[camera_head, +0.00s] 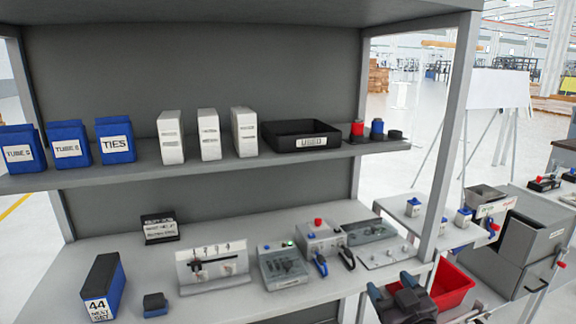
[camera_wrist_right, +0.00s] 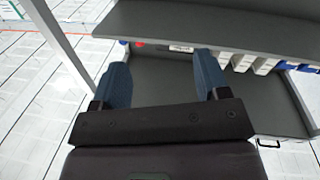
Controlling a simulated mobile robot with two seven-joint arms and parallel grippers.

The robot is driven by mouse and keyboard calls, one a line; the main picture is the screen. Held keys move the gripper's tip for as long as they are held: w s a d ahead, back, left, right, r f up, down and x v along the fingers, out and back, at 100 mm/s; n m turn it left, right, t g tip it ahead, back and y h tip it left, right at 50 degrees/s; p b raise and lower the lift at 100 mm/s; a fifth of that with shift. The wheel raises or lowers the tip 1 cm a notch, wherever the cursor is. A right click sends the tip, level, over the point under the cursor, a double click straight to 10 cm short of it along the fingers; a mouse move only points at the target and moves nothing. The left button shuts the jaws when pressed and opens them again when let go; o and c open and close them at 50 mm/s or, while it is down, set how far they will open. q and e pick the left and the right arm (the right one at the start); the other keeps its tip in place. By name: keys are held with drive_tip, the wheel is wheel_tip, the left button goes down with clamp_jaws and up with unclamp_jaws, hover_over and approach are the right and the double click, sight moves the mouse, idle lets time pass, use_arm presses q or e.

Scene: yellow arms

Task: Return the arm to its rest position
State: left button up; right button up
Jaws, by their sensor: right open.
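My right gripper (camera_head: 394,287) is at the bottom edge of the head view, right of centre, in front of the bench and beside a red bin. In the right wrist view the gripper (camera_wrist_right: 162,62) has its two blue fingers spread apart with nothing between them. The rest of the right arm is mostly out of the picture. My left gripper and left arm are not in the head view.
The lower bench (camera_head: 215,300) holds devices, a box marked 44 (camera_head: 103,289) and a small blue box (camera_head: 155,305). The shelf above bears blue and white boxes and a black tray (camera_head: 302,138). A red bin (camera_head: 452,285) and a grey post (camera_head: 447,135) stand near my gripper.

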drive_tip(key=s+d+f+m+g+h, duration=0.1)
drive_tip(key=s+d+f+g, duration=0.2)
drive_tip(key=s+f, duration=0.9)
drive_tip(key=s+d+f+m+g+h, duration=0.2)
drive_tip(key=s+d+f+g, duration=0.1)
drive_tip(key=s+f, duration=0.9)
drive_tip(key=shift+s+d+m, duration=0.2)
drive_tip(key=shift+d+m, duration=0.05)
drive_tip(key=shift+m, duration=0.05)
